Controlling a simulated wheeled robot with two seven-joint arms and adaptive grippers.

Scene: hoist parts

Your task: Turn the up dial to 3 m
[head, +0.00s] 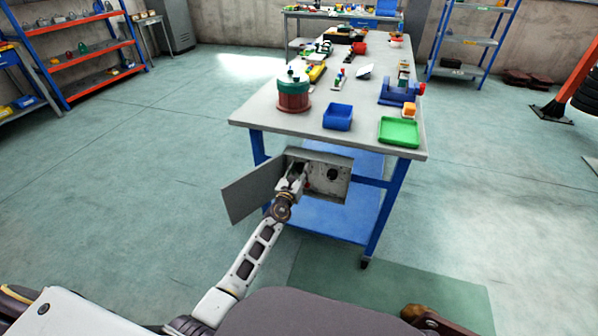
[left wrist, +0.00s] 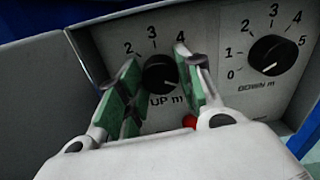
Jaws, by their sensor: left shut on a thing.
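The control box (head: 340,190) hangs on the front end of the workbench, its grey door (head: 254,188) swung open to the left. In the left wrist view the black up dial (left wrist: 159,74) sits above the label "UP m", with the figures 2, 3 and 4 visible around it. My left gripper (left wrist: 157,68) has its green-padded fingers on either side of the up dial and is shut on it. The down dial (left wrist: 271,56) is at the right, clear of the fingers. My right gripper is not in view.
A red button (left wrist: 190,121) is partly hidden just below the up dial, close to my right finger. The workbench (head: 260,115) carries a blue bin (head: 338,117), a green tray (head: 399,131) and a green-and-red drum (head: 293,94).

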